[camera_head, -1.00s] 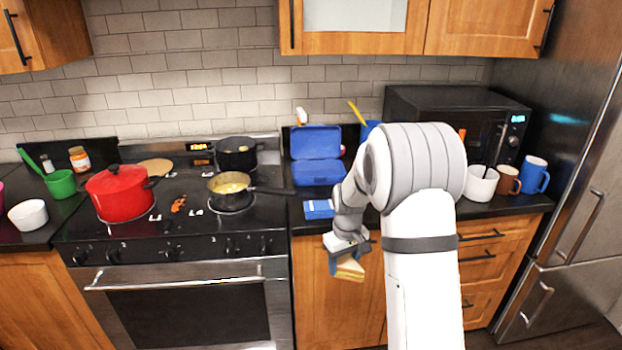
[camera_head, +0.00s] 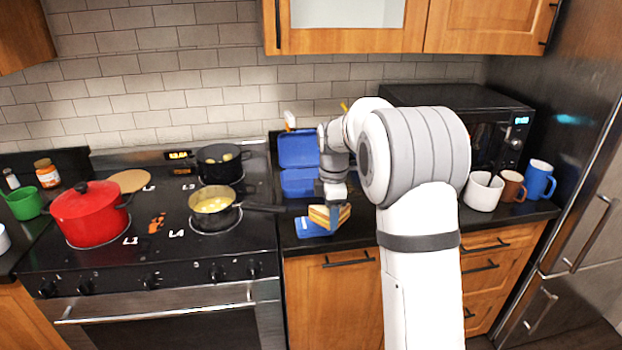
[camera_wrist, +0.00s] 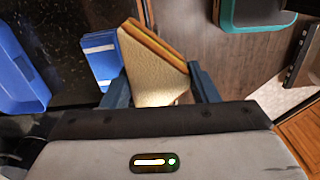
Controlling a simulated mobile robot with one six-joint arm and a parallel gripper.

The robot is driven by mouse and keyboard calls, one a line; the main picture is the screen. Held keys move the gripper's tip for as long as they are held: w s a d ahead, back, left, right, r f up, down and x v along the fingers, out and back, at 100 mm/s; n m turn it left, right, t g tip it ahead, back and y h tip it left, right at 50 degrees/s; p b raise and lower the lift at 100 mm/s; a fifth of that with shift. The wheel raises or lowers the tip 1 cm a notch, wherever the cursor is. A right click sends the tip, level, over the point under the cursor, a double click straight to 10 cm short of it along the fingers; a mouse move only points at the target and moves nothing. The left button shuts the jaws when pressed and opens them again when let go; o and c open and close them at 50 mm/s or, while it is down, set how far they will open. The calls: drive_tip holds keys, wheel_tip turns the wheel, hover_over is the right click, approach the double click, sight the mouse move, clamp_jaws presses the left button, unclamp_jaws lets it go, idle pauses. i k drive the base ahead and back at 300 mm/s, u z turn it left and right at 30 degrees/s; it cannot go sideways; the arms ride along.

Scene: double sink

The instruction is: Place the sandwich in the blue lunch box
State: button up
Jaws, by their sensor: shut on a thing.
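My gripper (camera_head: 332,204) is shut on the sandwich (camera_head: 322,217), a triangular half with pale bread and an orange-yellow filling. It hangs over the front of the counter, in front of the blue lunch box (camera_head: 298,150). In the wrist view the sandwich (camera_wrist: 152,70) sits between the two fingers of my gripper (camera_wrist: 160,88). The lunch box stands open with its lid raised at the back; my arm covers part of its right side. In the wrist view part of the blue box (camera_wrist: 18,75) shows at the left edge.
A flat blue and white item (camera_head: 308,229) lies on the counter just in front of the lunch box. The stove with a red pot (camera_head: 88,214) and a pan (camera_head: 213,202) is to the left. A microwave (camera_head: 480,130) and mugs stand to the right.

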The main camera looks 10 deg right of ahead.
sight(310, 183)
drive_tip(key=i, duration=1.1)
drive_tip(key=u, duration=0.05)
